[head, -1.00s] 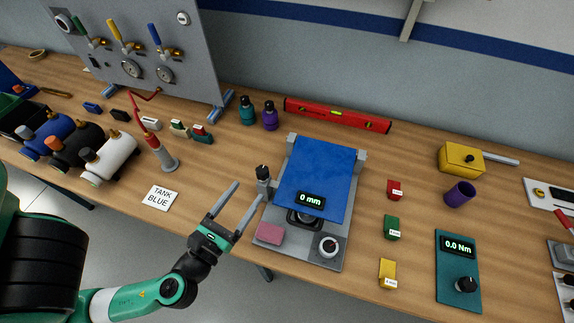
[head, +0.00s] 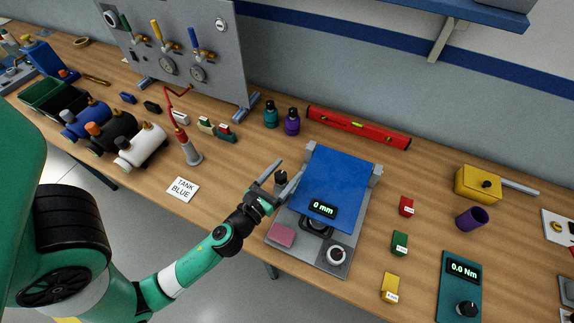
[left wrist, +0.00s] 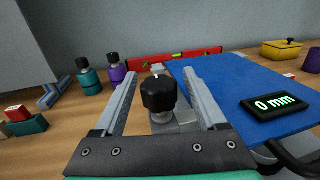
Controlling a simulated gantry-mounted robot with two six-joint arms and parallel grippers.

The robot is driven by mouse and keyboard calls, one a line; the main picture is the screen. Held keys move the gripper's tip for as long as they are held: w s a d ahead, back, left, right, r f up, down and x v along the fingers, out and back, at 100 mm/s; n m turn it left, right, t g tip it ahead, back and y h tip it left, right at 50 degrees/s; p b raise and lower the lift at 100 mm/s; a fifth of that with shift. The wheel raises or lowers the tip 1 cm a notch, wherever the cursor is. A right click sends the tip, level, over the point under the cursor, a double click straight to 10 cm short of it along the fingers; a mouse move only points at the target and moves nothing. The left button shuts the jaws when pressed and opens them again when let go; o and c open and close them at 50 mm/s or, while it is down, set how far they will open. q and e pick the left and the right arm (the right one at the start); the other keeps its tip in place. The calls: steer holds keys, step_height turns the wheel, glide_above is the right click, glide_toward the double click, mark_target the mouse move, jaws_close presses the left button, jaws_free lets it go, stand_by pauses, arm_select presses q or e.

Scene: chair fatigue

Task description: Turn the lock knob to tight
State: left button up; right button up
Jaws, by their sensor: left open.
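The lock knob (head: 281,177) is a black faceted knob on a grey post at the left side of the test fixture. In the left wrist view the lock knob (left wrist: 158,92) stands upright between my fingers, with a gap on each side. My left gripper (head: 289,170) is open, its two fingers reaching past the knob on either side; it also shows in the left wrist view (left wrist: 162,80). The fixture has a blue plate (head: 335,177) and a display (head: 322,210) reading 0 mm. No tight marking is legible. My right gripper is out of view.
A pink block (head: 281,235) and a round dial (head: 336,255) sit on the fixture's front. A red level (head: 358,127) lies behind. Teal and purple bottles (head: 271,115) stand back left. Red, green and yellow blocks (head: 400,243) stand to the right.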

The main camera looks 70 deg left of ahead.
arm_select(q)
steer(key=shift+w+a, duration=0.3)
steer(key=shift+w, duration=0.1)
